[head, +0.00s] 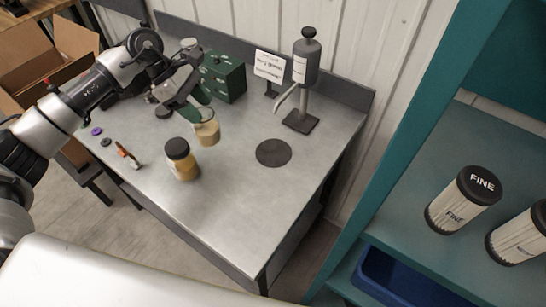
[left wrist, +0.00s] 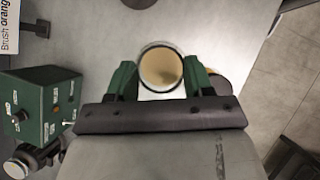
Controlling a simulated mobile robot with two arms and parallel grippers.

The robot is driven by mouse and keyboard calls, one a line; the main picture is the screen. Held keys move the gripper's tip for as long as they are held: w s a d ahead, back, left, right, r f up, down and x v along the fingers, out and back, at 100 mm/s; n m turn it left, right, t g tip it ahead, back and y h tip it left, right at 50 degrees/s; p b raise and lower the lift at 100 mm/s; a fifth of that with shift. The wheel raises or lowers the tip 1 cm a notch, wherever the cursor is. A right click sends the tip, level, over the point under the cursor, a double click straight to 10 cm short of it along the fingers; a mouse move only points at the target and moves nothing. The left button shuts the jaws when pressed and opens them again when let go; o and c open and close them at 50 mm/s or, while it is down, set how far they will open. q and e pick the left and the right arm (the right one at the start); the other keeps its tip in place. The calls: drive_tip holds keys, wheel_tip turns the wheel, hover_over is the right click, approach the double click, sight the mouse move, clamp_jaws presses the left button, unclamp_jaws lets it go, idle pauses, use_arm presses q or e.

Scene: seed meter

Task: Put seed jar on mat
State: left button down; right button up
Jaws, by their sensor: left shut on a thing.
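My left gripper (head: 203,117) is shut on an open clear jar of pale beige seed (head: 208,134). In the left wrist view the jar (left wrist: 161,68) sits upright between the two green fingers (left wrist: 162,80), seen from above. I cannot tell whether its base touches the table. The round dark mat (head: 273,152) lies bare on the table to the right of the jar, apart from it. Its edge also shows at the top of the left wrist view (left wrist: 138,3). My right gripper is not in view.
A black-lidded jar (head: 182,160) stands just left of the held jar. A grey dispenser (head: 304,75) and a small sign (head: 269,66) stand behind the mat. A green control box (head: 223,78) is at the back. Small parts (head: 128,155) lie at left. The table front right is clear.

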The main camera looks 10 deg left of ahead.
use_arm(q)
drive_tip(key=f, duration=0.1)
drive_tip(key=a+f+n, duration=0.1)
drive_tip(key=w+f, duration=0.1)
drive_tip(key=shift+a+f+t+b, duration=0.1)
drive_tip(key=shift+a+t+b, duration=0.15)
drive_tip(key=shift+t+b, duration=0.1)
drive_tip(key=shift+w+f+n, duration=0.15)
drive_tip(key=shift+n, duration=0.25)
drive_tip(key=d+p, duration=0.2)
drive_tip(key=d, duration=0.4)
drive_tip(key=w+d+p, duration=0.1)
drive_tip(key=d+p, duration=0.1)
drive_tip(key=d, duration=0.4)
drive_tip(key=w+d+p, duration=0.1)
drive_tip(key=d+p, duration=0.1)
drive_tip(key=d, duration=0.4)
drive_tip(key=shift+w, duration=0.25)
drive_tip(key=shift+a+f+p, duration=0.25)
drive_tip(key=shift+f+p, duration=0.15)
drive_tip(key=shift+f, duration=0.4)
